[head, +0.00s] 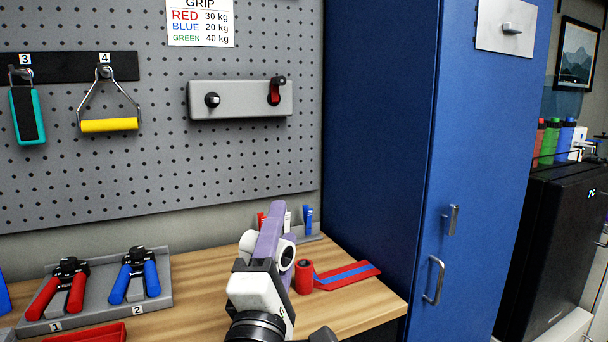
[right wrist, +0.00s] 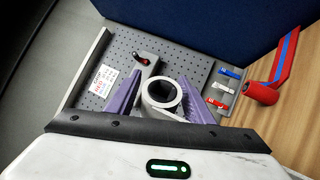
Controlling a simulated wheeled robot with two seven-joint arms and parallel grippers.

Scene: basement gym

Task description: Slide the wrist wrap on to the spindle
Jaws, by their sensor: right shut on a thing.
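My right gripper (head: 278,236), with purple fingers, is in the lower middle of the head view. It is shut on a pale hollow roll that looks like the wrist wrap (right wrist: 147,92); its dark open hole shows between the fingers (right wrist: 160,106) in the right wrist view. A grey bar (head: 240,110) on the pegboard carries a short black peg (head: 212,100) at left and a red-and-black piece (head: 275,92) at right. The peg looks like the spindle and is bare. The roll is apart from the bar, below it in the head view. My left gripper is out of view.
A red roll (head: 304,278) with a red-blue strap (head: 346,275) lies on the wooden bench (head: 205,262). Beside it is a rack of small clips (right wrist: 224,89). Hand grippers sit in a grey tray (head: 93,307) at left. A blue cabinet (head: 380,130) stands right.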

